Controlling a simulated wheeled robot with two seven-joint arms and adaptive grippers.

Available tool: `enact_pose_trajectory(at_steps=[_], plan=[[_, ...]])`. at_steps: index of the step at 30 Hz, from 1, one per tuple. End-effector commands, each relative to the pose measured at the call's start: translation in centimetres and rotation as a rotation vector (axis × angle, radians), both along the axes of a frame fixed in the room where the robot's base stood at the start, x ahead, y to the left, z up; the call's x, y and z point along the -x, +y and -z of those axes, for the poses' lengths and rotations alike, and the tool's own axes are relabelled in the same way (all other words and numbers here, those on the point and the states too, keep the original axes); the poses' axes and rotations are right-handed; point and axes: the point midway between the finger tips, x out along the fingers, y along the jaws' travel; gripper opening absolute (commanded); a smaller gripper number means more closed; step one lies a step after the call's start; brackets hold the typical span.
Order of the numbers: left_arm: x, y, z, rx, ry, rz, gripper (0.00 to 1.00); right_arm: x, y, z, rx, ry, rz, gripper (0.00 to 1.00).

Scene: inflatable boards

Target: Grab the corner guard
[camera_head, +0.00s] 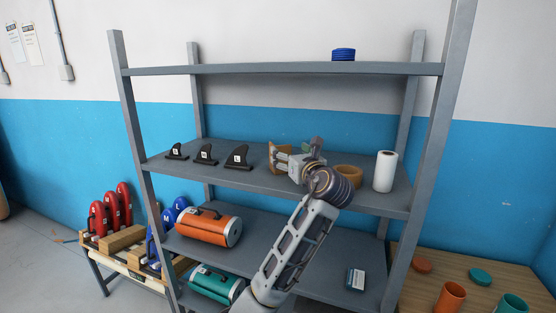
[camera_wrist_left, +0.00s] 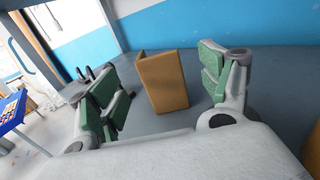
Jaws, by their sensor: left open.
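The corner guard is an orange-brown, angled piece standing upright on the middle shelf; it shows in the wrist view (camera_wrist_left: 163,82) and, partly hidden by my gripper, in the head view (camera_head: 275,155). My left gripper (camera_head: 287,161) is at the middle shelf, facing the guard. In the wrist view its two green-padded fingers (camera_wrist_left: 160,88) are spread wide, one on each side of the guard. Gaps show between the guard and both pads, so it is not held. My right gripper is not in view.
Three black fins (camera_head: 207,154) stand left of the guard on the middle shelf (camera_head: 250,180). A tan tape roll (camera_head: 348,172) and a white roll (camera_head: 385,171) stand to the right. The upper shelf (camera_head: 270,69) is overhead, and a grey post (camera_head: 448,100) bounds the right side.

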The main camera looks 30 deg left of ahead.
Motion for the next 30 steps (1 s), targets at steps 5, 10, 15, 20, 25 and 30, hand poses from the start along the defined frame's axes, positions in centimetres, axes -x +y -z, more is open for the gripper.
enact_pose_trajectory(at_steps=[5, 10, 15, 20, 25, 30], plan=[[-0.2, 0.4, -0.1, 0.0, 0.0, -0.001, 0.79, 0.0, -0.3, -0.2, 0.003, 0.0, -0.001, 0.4], [-1.0, 1.6, -0.5, 0.0, 0.0, -0.001, 0.79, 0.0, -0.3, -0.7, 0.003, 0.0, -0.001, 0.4], [-2.0, 3.2, -0.8, -0.001, 0.001, -0.002, 0.79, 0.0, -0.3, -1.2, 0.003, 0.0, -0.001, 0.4], [-2.8, 4.2, -0.7, 0.0, 0.0, 0.0, 0.79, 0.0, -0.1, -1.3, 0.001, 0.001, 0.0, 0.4], [-2.9, 4.3, -0.7, 0.0, 0.0, 0.0, 0.79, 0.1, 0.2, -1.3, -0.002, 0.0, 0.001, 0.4], [-2.9, 4.3, -0.6, 0.0, 0.0, 0.0, 0.79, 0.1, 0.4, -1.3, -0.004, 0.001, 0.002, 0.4]])
